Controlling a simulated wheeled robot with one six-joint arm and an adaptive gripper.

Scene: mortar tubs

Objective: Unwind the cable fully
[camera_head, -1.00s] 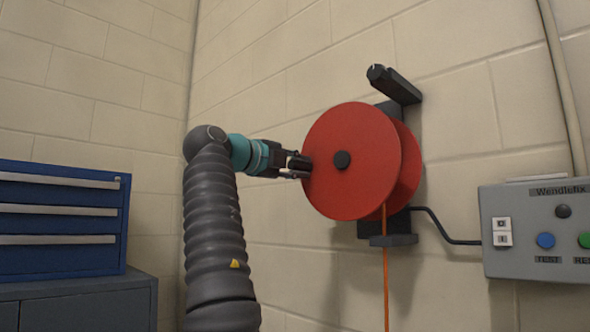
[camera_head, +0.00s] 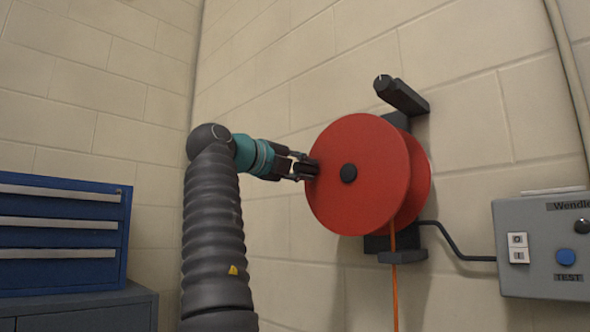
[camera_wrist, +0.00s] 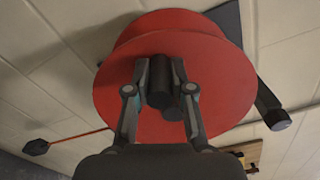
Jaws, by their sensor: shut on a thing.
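The orange cable (camera_head: 395,290) hangs straight down from the reel through a black guide (camera_head: 403,256). In the wrist view the cable (camera_wrist: 80,136) runs left to a black end piece (camera_wrist: 36,147). My gripper (camera_head: 307,168) is at the disc's left edge, its fingers shut on a black cylindrical handle (camera_wrist: 158,85) standing out from the disc. Cable wound between the discs is hidden.
A black lever (camera_head: 402,94) juts out above the reel. A grey control box (camera_head: 540,245) with buttons is on the wall at right, joined by a black lead (camera_head: 455,247). A blue drawer cabinet (camera_head: 60,235) stands at left.

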